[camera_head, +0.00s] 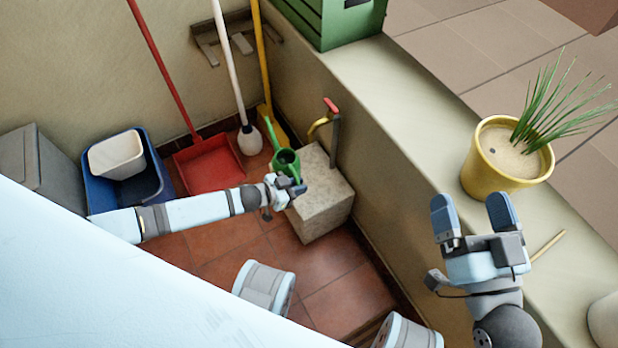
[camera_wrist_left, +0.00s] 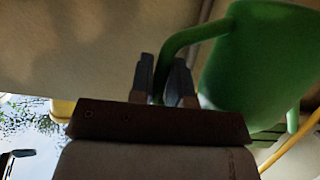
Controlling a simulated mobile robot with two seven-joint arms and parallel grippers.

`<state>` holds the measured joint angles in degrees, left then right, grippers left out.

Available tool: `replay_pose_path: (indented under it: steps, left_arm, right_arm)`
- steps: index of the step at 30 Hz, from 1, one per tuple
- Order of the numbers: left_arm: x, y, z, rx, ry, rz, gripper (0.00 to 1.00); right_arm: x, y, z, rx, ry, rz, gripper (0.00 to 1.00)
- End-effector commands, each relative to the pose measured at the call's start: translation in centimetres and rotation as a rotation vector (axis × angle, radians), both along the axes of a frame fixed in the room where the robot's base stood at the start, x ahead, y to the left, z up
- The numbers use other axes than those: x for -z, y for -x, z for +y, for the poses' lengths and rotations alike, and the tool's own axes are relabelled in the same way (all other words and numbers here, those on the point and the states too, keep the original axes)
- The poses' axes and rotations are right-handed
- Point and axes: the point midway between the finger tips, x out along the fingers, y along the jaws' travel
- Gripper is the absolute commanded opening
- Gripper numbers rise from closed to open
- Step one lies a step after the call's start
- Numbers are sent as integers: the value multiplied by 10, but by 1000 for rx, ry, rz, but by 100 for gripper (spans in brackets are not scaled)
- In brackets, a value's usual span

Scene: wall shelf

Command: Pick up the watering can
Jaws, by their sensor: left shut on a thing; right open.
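The green watering can (camera_head: 285,161) is in the middle of the head view, by the stone block, with its spout pointing up the picture. In the left wrist view its body (camera_wrist_left: 255,65) fills the upper right, and its curved handle runs down between the fingers. My left gripper (camera_head: 291,187) is shut on the handle; its fingers (camera_wrist_left: 163,80) stand on either side of it. I cannot tell whether the can touches the block. My right gripper (camera_head: 474,212) is open and empty near the yellow pot.
The stone block (camera_head: 325,205) stands under a tap (camera_head: 329,122) at the wall. A red dustpan (camera_head: 208,166), a blue bin (camera_head: 152,177) and a yellow broom (camera_head: 265,60) are to the left. A yellow pot (camera_head: 490,170) with a grassy plant stands on the ledge (camera_head: 420,110).

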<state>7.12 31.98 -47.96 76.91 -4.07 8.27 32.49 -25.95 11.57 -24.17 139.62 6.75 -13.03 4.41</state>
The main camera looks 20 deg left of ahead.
Motion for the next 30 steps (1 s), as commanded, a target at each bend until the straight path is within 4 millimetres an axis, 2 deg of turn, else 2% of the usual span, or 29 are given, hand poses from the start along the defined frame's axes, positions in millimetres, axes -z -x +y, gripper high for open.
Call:
replay_pose_path:
  steps: [15, 30]
  left_arm:
    - [-2, 51, 41, -1, -2, 0, 0]
    - [-1, 81, 64, -1, -1, -1, 0]
  right_arm:
    - [-18, 0, -2, 19, -15, -50, 92]
    - [6, -1, -7, 38, 43, 46, 92]
